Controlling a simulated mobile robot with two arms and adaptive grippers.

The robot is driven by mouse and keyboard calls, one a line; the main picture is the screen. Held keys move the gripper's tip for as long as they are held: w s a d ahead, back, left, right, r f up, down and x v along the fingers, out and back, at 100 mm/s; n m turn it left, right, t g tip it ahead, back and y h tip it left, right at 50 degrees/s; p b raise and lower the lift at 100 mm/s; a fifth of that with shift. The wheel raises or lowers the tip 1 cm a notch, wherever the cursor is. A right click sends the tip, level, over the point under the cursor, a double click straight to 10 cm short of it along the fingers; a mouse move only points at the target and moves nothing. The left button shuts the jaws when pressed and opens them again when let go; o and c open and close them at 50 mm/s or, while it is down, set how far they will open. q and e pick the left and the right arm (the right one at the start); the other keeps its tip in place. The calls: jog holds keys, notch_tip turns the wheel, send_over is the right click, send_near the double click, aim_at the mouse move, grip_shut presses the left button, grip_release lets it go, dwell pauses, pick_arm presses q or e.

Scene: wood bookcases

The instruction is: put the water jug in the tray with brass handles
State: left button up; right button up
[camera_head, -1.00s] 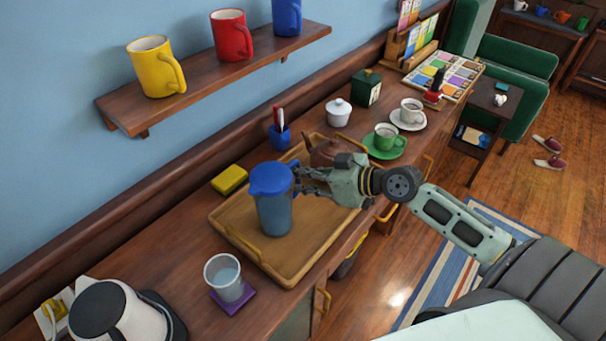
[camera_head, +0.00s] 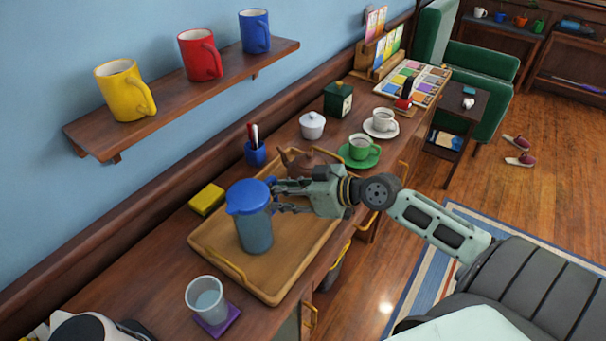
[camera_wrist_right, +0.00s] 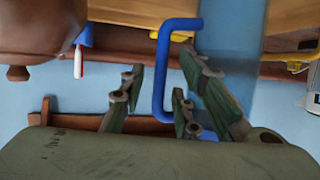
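The water jug (camera_head: 256,232), translucent blue with a blue lid, stands upright in the left part of the wooden tray with brass handles (camera_head: 284,289). My right gripper (camera_head: 280,196) is at the jug's handle side, its fingers spread apart. In the right wrist view the blue jug handle (camera_wrist_right: 158,75) lies between the open fingers (camera_wrist_right: 160,95), with a gap to the left finger. The handle is largely hidden by the fingers in the head view. My left gripper is not in view.
A brown teapot (camera_head: 301,160) is behind my right gripper at the tray's far end. A glass of water (camera_head: 206,300) on a purple coaster (camera_head: 219,324) stands near the tray. A yellow sponge (camera_head: 207,199) and a blue pen cup (camera_head: 255,153) are by the wall.

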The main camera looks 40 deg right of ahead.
jog(key=b+v, duration=0.2)
jog(key=v, duration=0.9)
jog(key=shift+s, duration=0.25)
jog(key=shift+d, duration=0.15)
